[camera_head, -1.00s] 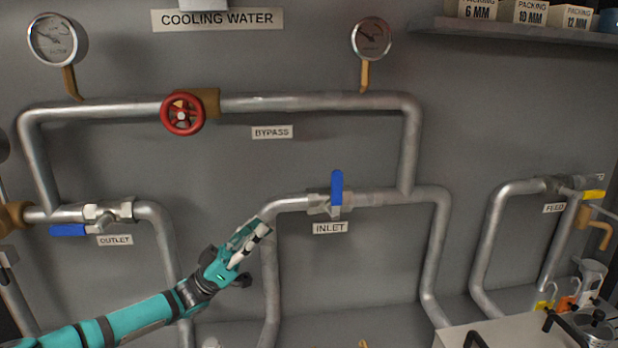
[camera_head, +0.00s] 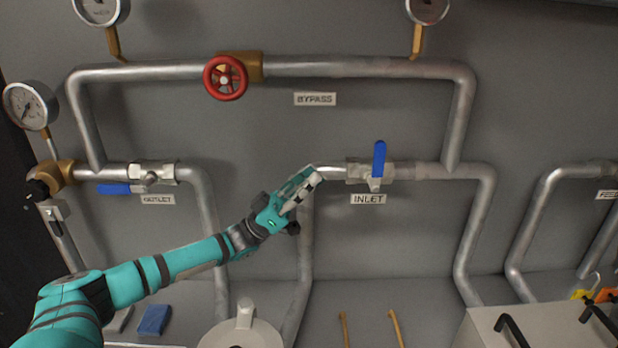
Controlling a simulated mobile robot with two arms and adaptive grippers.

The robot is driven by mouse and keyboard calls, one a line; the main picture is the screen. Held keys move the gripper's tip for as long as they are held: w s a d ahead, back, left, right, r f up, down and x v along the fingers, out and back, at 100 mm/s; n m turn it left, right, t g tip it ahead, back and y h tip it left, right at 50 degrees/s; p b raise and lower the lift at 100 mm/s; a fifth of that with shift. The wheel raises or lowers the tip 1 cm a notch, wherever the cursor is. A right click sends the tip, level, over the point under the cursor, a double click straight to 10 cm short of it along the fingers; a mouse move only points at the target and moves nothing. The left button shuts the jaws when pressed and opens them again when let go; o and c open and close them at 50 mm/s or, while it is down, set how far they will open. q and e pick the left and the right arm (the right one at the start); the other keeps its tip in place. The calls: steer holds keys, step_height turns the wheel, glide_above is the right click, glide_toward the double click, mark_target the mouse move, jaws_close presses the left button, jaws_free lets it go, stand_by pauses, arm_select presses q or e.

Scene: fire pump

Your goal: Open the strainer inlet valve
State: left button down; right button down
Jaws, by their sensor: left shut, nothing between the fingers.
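The inlet valve (camera_head: 370,172) sits in the pipe above the INLET label (camera_head: 368,199). Its blue lever (camera_head: 379,159) stands upright, across the pipe. My left gripper (camera_head: 312,178) is shut and empty. It is in front of the pipe bend to the left of the valve, apart from the lever. It hides part of that bend. My right gripper is not in view.
The outlet valve's blue lever (camera_head: 114,188) lies along its pipe at the left. A red handwheel (camera_head: 225,78) is on the bypass pipe above. A white-lidded strainer (camera_head: 240,335) stands below. A light box with black handles (camera_head: 545,325) is at lower right.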

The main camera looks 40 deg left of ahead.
mark_target(378, 168)
arm_select(q)
steer(key=w+d+r+p, duration=0.4)
steer(key=w+d, duration=0.1)
steer(key=d, duration=0.1)
steer(key=shift+d+r, duration=0.2)
steer(key=shift+d, duration=0.2)
steer(key=shift+w, duration=0.1)
